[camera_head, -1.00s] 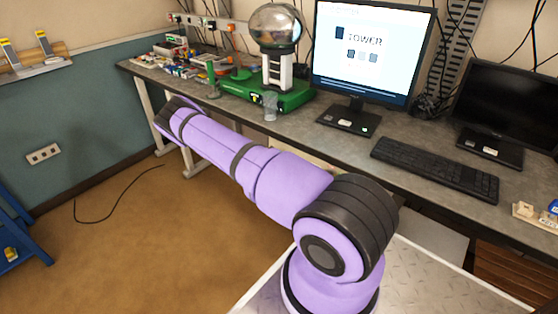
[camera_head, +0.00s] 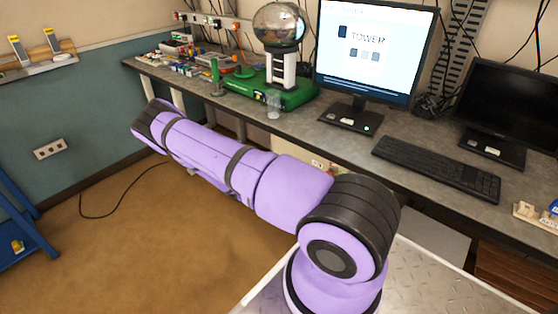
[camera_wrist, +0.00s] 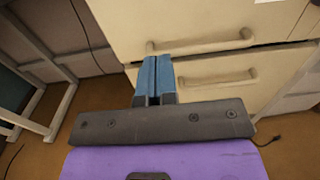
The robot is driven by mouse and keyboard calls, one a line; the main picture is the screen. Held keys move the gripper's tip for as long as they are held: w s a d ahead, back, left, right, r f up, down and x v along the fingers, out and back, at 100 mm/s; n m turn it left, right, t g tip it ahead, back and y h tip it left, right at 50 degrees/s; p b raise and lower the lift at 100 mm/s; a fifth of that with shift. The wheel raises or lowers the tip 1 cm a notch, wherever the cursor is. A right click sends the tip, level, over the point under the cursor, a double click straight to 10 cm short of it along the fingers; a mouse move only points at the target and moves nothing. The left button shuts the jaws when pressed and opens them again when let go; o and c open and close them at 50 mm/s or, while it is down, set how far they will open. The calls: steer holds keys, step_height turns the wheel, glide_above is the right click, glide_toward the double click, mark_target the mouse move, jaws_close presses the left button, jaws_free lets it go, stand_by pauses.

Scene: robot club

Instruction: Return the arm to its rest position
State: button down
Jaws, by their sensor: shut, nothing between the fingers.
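My purple arm (camera_head: 205,150) stretches from the lower right of the head view towards the left, below the bench level at its far end. My gripper is hidden in the head view behind the arm. In the wrist view my gripper (camera_wrist: 154,62) shows as two blue fingers, side by side and shut, with nothing between them. The fingers point at cream drawers (camera_wrist: 215,75) and look apart from them, though the exact gap is hard to judge.
A blue frame (camera_head: 25,230) stands at the left. The brown floor (camera_head: 130,240) between is largely clear.

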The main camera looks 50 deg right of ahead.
steer(key=shift+a, duration=2.4)
steer(key=s+a+r+m+g+y, duration=0.1)
steer(key=s+a+r+m+y, duration=0.25)
steer(key=r, duration=0.75)
steer(key=a+r+m+g+y, duration=0.25)
steer(key=a+r+m, duration=0.3)
steer(key=r, duration=0.55)
steer(key=s+a+r+m+g+y, duration=0.15)
steer(key=a+r+m+y, duration=0.3)
steer(key=r, duration=0.65)
steer(key=s+a+r+m+t+y, duration=0.2)
steer(key=s+a+r+t+y, duration=0.1)
steer(key=s+a+r, duration=0.4)
steer(key=s+a+r+m+t+y, duration=0.3)
steer(key=s+a+r+t, duration=0.3)
steer(key=s+r, duration=0.6)
steer(key=shift+s+a+r+t+y, duration=0.35)
steer(key=shift+s+a+y, duration=0.5)
steer(key=shift+s, duration=1.1)
steer(key=shift+a, duration=0.1)
